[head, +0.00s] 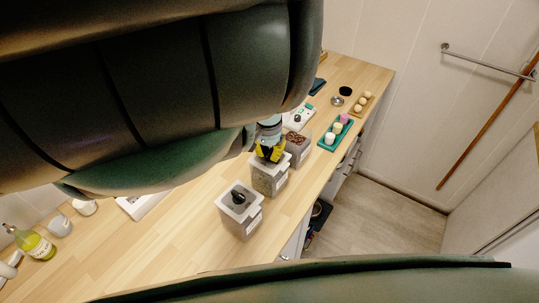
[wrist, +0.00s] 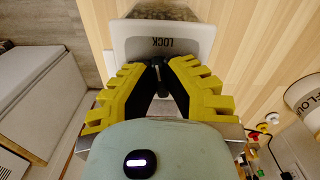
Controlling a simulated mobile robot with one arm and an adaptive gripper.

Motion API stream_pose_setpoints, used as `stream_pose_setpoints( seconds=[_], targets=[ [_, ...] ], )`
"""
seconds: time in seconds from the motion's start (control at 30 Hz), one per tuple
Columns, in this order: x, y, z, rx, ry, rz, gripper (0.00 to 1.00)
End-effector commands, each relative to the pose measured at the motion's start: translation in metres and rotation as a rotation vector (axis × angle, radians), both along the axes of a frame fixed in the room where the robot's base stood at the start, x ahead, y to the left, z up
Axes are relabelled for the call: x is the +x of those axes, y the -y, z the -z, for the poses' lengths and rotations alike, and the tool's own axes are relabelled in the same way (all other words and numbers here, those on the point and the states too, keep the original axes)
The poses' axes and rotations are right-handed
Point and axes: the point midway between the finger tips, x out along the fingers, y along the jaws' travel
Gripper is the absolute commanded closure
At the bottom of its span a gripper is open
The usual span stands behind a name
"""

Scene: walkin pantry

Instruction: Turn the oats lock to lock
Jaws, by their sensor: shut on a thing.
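My gripper (head: 269,154), with yellow and black fingers, is over the middle of three lidded canisters on the counter. In the wrist view my gripper (wrist: 159,66) is shut on the dark knob of a pale lid (wrist: 190,40), hiding most of the knob. The word LOCK shows upside down on the lid, beyond the fingertips. I take this as the oats canister (head: 268,182); its side label is too small to read. The knob's exact angle cannot be told.
A canister with a black knob (head: 240,213) stands nearer, and one with brown contents (head: 297,150) stands behind. A teal tray (head: 327,146) lies to the right. A flour container (wrist: 306,97) shows in the wrist view.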

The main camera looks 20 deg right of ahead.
Motion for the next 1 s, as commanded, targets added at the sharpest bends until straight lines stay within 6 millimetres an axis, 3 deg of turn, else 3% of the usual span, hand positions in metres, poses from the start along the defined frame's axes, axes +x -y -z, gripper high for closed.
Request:
stream_pose_setpoints(
  seconds=[0.4,0.97,1.0],
  targets=[
    [0.0014,-0.0002,0.0006,-0.004,0.004,0.185,1.0],
    [0.0015,0.0001,0.0001,-0.005,0.005,0.211,1.0],
    [0.0016,0.0001,0.0001,-0.005,0.005,0.211,0.84]
  ],
)
